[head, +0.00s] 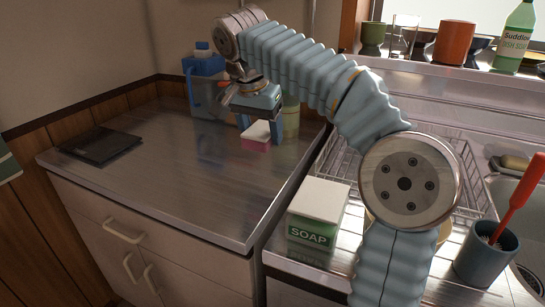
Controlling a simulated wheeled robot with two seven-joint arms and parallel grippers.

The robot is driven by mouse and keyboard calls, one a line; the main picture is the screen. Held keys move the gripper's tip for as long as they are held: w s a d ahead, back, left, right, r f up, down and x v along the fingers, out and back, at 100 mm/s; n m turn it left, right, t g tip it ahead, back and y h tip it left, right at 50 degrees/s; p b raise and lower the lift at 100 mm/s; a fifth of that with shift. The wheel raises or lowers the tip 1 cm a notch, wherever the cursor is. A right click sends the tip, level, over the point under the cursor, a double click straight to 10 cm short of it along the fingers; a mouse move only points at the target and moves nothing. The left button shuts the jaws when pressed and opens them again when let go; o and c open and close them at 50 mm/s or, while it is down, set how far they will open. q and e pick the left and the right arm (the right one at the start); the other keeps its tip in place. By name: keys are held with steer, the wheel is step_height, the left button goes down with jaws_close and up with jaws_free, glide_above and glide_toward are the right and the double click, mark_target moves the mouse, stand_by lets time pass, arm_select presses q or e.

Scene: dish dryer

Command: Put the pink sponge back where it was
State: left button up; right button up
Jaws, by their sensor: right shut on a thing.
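The pink sponge (256,144), with a white upper layer, is at the back right of the metal counter (160,170). My right gripper (259,128) points down and is shut on the sponge. I cannot tell whether the sponge's underside touches the counter or is slightly above it. My left gripper is out of view.
A blue jug (203,85) and a greenish bottle (290,116) stand close to the gripper. A dark flat object (100,146) lies at the left. Right are a soap box (318,212), wire rack (338,160), and blue cup with red-handled brush (487,256). The counter's middle is clear.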

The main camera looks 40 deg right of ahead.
mark_target(266, 127)
steer(key=d+f, duration=0.1)
steer(key=f, duration=0.1)
steer(key=w+d+f, duration=0.1)
steer(key=d+f, duration=0.1)
steer(key=shift+w+f, duration=0.15)
steer(key=shift+f, duration=0.1)
steer(key=b+x, duration=0.1)
steer(key=x, duration=0.2)
steer(key=shift+d+f, duration=0.1)
steer(key=shift+f, duration=0.45)
steer(key=shift+f, duration=0.15)
steer(key=o, duration=1)
steer(key=shift+r, duration=0.45)
steer(key=p+v, duration=0.2)
steer(key=v, duration=0.9)
steer(key=shift+a+r, duration=0.15)
steer(key=shift+a, duration=0.05)
